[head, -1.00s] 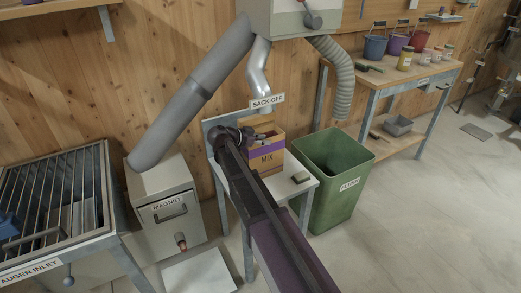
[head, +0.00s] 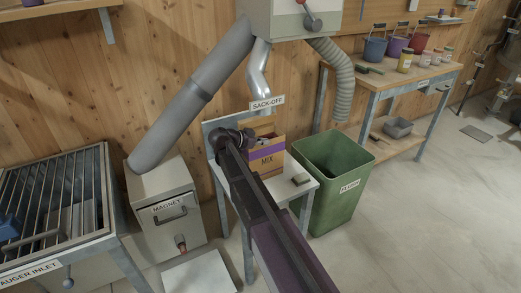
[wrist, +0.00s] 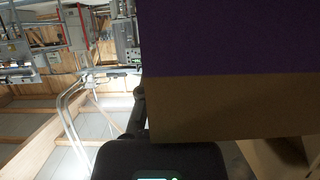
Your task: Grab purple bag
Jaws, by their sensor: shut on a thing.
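The purple bag (head: 268,151) is a brown paper sack with a purple band and the word MIX, standing roughly upright at the small sack-off table (head: 307,186). In the wrist view its purple and brown side (wrist: 235,105) fills the upper right, very close. My gripper (head: 247,134) is at the bag's upper left side and is shut on it. The fingertips are mostly hidden by the bag and my arm. I cannot tell whether the bag's base still touches the table.
The sack-off spout (head: 259,70) hangs just above the bag. A green bin (head: 335,185) stands close on the right, the magnet box (head: 168,212) on the left. Open floor lies at right.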

